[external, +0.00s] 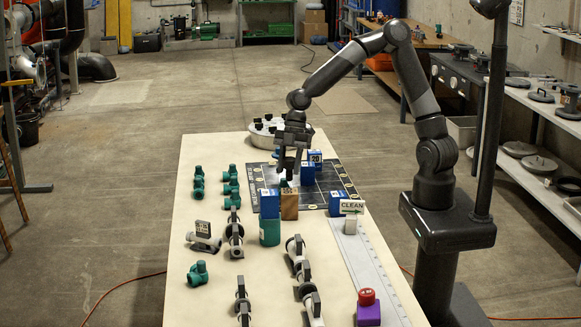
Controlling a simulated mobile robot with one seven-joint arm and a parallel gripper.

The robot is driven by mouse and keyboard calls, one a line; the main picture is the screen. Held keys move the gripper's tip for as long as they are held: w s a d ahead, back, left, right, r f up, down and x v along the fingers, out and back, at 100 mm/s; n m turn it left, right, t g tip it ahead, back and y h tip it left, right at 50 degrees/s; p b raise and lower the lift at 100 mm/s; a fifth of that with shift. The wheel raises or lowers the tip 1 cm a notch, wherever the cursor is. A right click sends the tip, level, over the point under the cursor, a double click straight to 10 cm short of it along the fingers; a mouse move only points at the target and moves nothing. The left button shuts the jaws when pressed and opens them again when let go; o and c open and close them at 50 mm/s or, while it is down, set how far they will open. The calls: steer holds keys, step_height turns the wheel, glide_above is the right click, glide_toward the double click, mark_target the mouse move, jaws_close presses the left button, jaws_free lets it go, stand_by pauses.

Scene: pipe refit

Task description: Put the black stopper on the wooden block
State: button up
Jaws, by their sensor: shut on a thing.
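My gripper (290,177) points down above the wooden block (289,206), over the dark mat. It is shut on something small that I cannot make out.
The dark mat (340,172) also holds blue blocks, one marked 20 (315,160). A teal cylinder (269,231) stands just in front. Teal valves (198,274) and grey pipe fittings (206,239) line the left and front.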

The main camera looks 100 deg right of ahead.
mark_target(289, 179)
steer(key=shift+f, duration=1.7)
steer(key=shift+f, duration=0.15)
steer(key=o, duration=1)
steer(key=v, duration=1.2)
steer(key=shift+r, duration=0.25)
steer(key=shift+a, duration=0.1)
